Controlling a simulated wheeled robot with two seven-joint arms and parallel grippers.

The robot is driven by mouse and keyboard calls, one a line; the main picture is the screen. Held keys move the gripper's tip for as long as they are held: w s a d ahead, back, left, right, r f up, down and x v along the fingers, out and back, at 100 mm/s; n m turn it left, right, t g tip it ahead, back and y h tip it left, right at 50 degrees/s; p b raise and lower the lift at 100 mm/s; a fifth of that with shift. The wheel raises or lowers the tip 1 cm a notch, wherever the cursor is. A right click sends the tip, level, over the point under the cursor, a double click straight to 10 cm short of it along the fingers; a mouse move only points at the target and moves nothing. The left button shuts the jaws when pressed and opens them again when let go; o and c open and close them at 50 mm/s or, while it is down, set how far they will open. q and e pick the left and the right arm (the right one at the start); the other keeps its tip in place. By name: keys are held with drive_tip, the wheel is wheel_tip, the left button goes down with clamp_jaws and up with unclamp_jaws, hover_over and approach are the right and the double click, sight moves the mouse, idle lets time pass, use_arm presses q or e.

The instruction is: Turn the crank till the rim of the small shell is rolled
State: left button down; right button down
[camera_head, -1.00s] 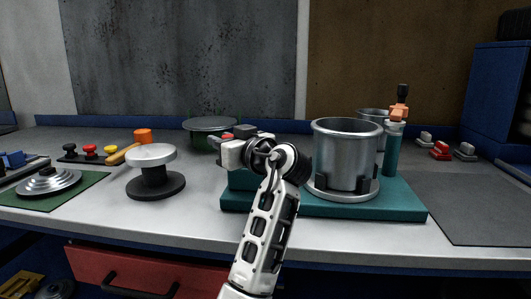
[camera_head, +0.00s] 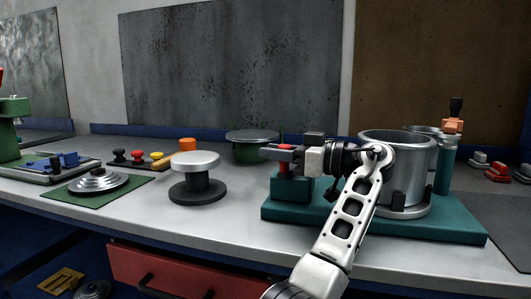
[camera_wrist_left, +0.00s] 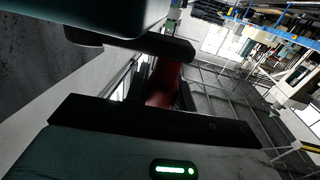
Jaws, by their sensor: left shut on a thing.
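A grey metal shell (camera_head: 400,178), open at the top, stands in a holder on the teal base (camera_head: 450,231). A second metal shell shows partly behind it; I cannot tell which is the small one. My left gripper (camera_head: 285,150) is left of the front shell, shut on a red handle (camera_head: 284,158) above a teal block (camera_head: 291,188). The red handle also shows between the dark fingers in the left wrist view (camera_wrist_left: 163,88). The shell's rim detail is too small to judge. My right gripper is not in view.
A white-topped black stand (camera_head: 195,172) is left of the base. A stepped metal disc (camera_head: 98,181) lies on a green mat (camera_head: 135,183). A green round stand (camera_head: 251,148) is behind. Grey and red clamps (camera_head: 497,172) lie at right. Bare table separates the stand and base.

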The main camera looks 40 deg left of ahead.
use_arm(q)
drive_tip(key=shift+r, duration=0.1)
drive_tip(key=c, duration=1.2)
unclamp_jaws()
drive_tip(key=s+d+r, duration=0.3)
drive_tip(key=r, duration=0.1)
drive_tip(key=s+d+r, duration=0.2)
drive_tip(key=s+r, duration=0.2)
drive_tip(key=s+d+r, duration=0.3)
drive_tip(key=s+r, duration=0.1)
drive_tip(key=r, duration=0.1)
drive_tip(key=shift+d, duration=0.35)
